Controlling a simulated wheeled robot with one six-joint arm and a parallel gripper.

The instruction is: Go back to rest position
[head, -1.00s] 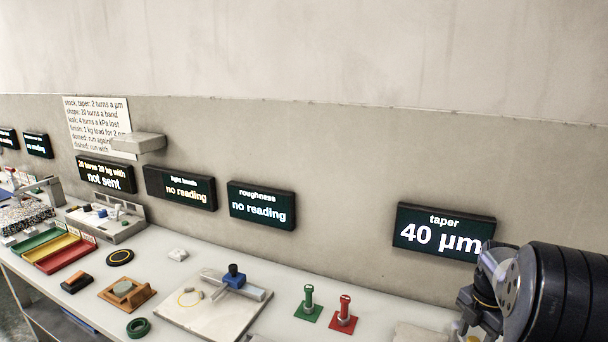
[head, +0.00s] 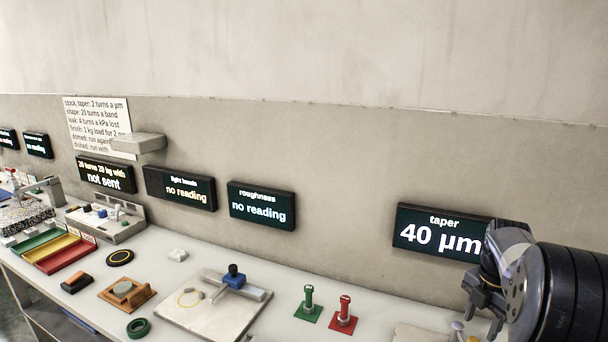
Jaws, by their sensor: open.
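My gripper (head: 484,318) shows at the lower right in the head view, at the end of my dark arm. It is open, with its fingers pointing down over the right end of the bench. I see nothing between the fingers. A pale rounded knob (head: 457,328) stands just left of the fingers, and I cannot tell whether they touch. The taper display (head: 440,234) behind my gripper reads 40 µm, and my wrist covers its right edge.
The white bench (head: 370,318) holds a green post (head: 309,300), a red post (head: 344,315), a stone plate with a blue-clamped gauge (head: 235,279), a green ring (head: 138,327), a wooden holder (head: 127,293) and coloured trays (head: 60,252). Wall displays include roughness (head: 262,206). Space above the bench is mostly free.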

